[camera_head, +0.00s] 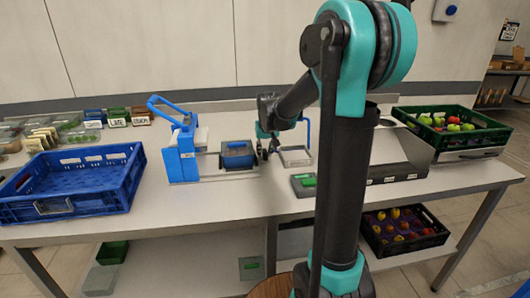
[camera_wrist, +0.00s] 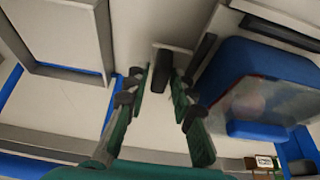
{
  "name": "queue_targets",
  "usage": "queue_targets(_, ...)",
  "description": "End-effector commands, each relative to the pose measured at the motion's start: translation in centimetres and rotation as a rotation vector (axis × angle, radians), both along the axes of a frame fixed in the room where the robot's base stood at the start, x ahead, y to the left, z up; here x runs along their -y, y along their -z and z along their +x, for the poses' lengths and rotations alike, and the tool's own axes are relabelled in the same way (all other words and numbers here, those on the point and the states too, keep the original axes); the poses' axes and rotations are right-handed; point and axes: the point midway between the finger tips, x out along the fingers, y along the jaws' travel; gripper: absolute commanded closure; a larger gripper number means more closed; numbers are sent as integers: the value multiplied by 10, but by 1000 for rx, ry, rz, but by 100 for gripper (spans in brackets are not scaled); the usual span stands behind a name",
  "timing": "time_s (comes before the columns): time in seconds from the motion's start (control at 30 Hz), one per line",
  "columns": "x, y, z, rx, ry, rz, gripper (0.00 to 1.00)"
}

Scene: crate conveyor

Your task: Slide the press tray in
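The blue press (camera_head: 182,155) stands on the table left of centre, with its lever raised. The press tray (camera_head: 237,156), a blue container on a pale slide, sits out to the right of the press body. In the wrist view a blue box with a see-through face (camera_wrist: 235,85) fills the right side; a reddish thing shows faintly inside. My gripper (camera_head: 268,138) is right beside the tray's right end. In the wrist view my gripper (camera_wrist: 160,88) has its fingers apart. A small grey and dark handle (camera_wrist: 163,62) shows between and just beyond the fingertips; contact is unclear.
A blue crate (camera_head: 75,180) stands at the left. A blue-handled frame (camera_head: 295,155) and a grey block with a green top (camera_head: 304,184) lie right of my gripper. The table front is clear.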

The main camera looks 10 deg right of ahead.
Motion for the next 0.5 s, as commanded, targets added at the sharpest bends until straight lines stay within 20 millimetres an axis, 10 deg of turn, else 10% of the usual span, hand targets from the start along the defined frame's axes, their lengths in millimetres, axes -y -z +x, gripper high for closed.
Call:
queue_targets(0.33, 0, 3, 1, 0, 0, 0, 76)
queue_targets(0.5, 0, 3, 1, 0, 0, 0, 97)
